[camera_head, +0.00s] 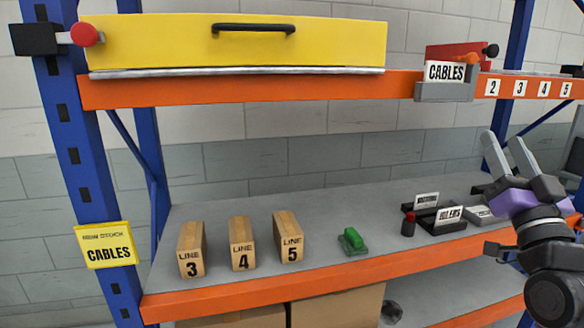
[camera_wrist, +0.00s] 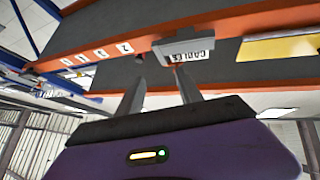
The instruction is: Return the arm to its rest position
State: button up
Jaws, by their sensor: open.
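My gripper (camera_head: 506,154) is at the right of the head view, in front of the shelf rack. Its two grey fingers point up and stand apart, with nothing between them. In the wrist view the open fingers (camera_wrist: 160,85) point towards the underside of the upper orange beam (camera_wrist: 235,25). My arm's dark links run down to the lower right corner of the head view and hide part of the lower shelf's right end.
The lower shelf (camera_head: 330,225) bears wooden blocks marked LINE 3 (camera_head: 191,249), 4 (camera_head: 242,244) and 5 (camera_head: 288,237), a green object (camera_head: 352,241) and labelled holders (camera_head: 440,220). Above are a yellow drawer (camera_head: 240,45) and a CABLES holder (camera_head: 444,90).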

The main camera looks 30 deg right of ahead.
jog(key=s+a+f+n+g+y, duration=0.1)
jog(key=s+a+f+y, duration=0.1)
jog(key=a+f, duration=0.8)
jog(key=s+a+f+y, duration=0.25)
jog(key=a+f, duration=0.55)
jog(key=f, duration=0.5)
jog(key=s+a+f+n+g+y, duration=0.4)
jog(key=s+a+f+n+y, duration=0.4)
jog(key=s+a+f, duration=0.7)
jog(key=s+a+y, duration=0.1)
jog(key=s+a, duration=0.1)
jog(key=s, duration=0.2)
jog(key=shift+s+a+g, duration=0.2)
jog(key=shift+a+g, duration=0.15)
jog(key=shift+g, duration=0.05)
